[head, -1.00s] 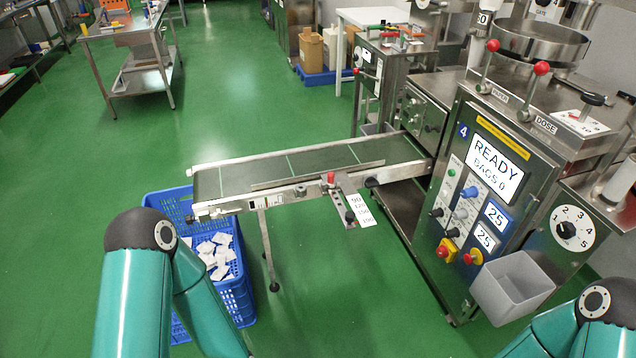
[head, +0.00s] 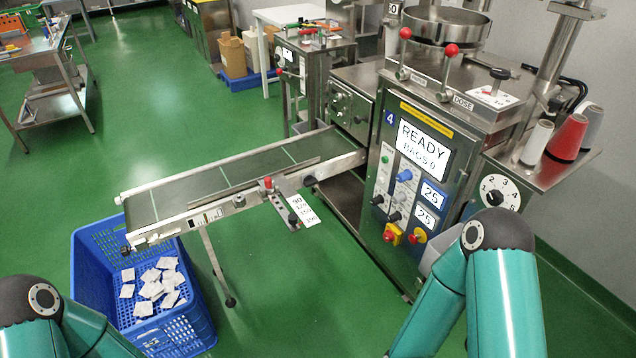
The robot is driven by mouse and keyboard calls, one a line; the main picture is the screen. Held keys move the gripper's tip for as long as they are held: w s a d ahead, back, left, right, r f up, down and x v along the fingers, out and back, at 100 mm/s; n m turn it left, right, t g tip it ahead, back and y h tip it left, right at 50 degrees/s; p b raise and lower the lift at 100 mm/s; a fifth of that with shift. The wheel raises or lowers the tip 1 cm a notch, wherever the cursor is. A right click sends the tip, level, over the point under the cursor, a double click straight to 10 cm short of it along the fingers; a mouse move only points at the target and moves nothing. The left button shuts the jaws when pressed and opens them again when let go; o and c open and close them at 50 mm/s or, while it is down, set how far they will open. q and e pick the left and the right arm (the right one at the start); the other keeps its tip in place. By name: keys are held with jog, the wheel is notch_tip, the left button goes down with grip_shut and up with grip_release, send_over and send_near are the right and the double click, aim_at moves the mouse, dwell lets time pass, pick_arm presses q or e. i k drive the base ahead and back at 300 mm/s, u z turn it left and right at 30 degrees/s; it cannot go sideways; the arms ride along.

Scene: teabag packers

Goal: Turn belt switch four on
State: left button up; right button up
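Machine four (head: 448,103) stands right of centre with a blue "4" plate. Its screen (head: 424,146) reads READY, BAGS 0. Below the screen, the panel has a green button (head: 385,160), a blue knob (head: 404,176) and several dark switches (head: 394,217). Their labels are too small to read, so I cannot tell which is the belt switch. The conveyor belt (head: 190,190) runs from the machine to the lower left. Only teal links of my two arms show, at the lower left and lower right. Neither gripper is in view.
A blue crate (head: 84,262) holding white teabags (head: 150,288) stands under the belt's left end. A red stop button (head: 389,236) and a red-topped switch (head: 418,237) sit low on the panel. My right arm partly covers the grey bin. Green floor is open before the belt.

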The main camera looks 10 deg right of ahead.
aim_at(309, 181)
jog(key=u, duration=0.4)
jog(key=i, duration=1)
jog(key=z, duration=0.4)
